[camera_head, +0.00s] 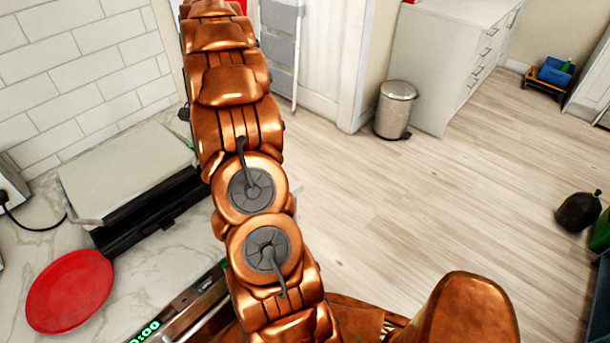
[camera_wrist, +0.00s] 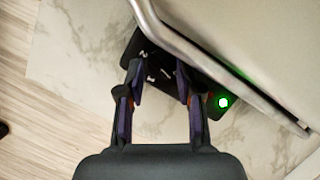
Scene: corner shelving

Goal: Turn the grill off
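The grill (camera_head: 130,170) sits on the marble counter at the left of the head view, with a pale grey lid and a black base. The lid appears closed. In the wrist view, its lid (camera_wrist: 250,45) fills the upper right, with a metal bar along the edge. A black control panel (camera_wrist: 150,60) with white marks juts out beneath the bar, and a green light (camera_wrist: 223,102) glows on it. My gripper (camera_wrist: 160,77) is open, its two dark fingers apart over the panel. Nothing shows gripped between them. My arm hides part of the grill's right side in the head view.
A red plate (camera_head: 70,290) lies on the counter (camera_head: 25,270) in front of the grill. A white tiled wall (camera_head: 80,60) stands behind. A metal bin (camera_head: 395,110) stands by white drawers (camera_head: 440,60). The wooden floor (camera_head: 430,200) at right is largely clear.

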